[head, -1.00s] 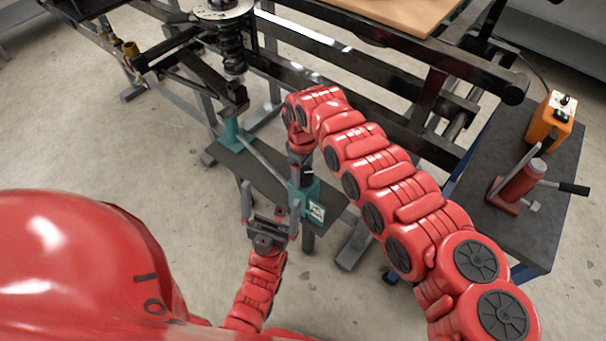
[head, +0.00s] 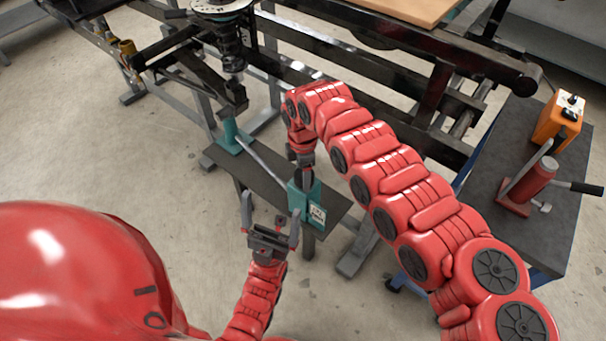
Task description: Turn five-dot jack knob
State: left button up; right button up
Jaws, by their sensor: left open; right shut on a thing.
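A teal jack block (head: 317,213) with a pale label stands at the right end of a dark narrow bench. The label's marks are too small to read. My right gripper (head: 303,180) reaches down from above onto the top of this block and is shut on its knob, which the fingers and arm hide. My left gripper (head: 271,206) is open and empty, fingers pointing up the picture, just left of and below the block. Its right finger is close to the block's left side; I cannot tell whether they touch.
A second teal piece (head: 230,138) stands at the bench's far left end, joined by a grey rod (head: 262,160). A black spring suspension (head: 232,55) hangs above. At right, a dark-topped cart (head: 497,160) carries a red bottle jack (head: 528,187) and an orange box (head: 558,120).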

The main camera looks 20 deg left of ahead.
jog(key=shift+n, duration=0.3)
dwell(0.4)
jog(key=o, duration=1.4)
jog(key=shift+r, duration=0.1)
notch_tip(320, 180, up, 17)
jog(key=shift+r+p, duration=0.15)
jog(key=shift+p, duration=0.3)
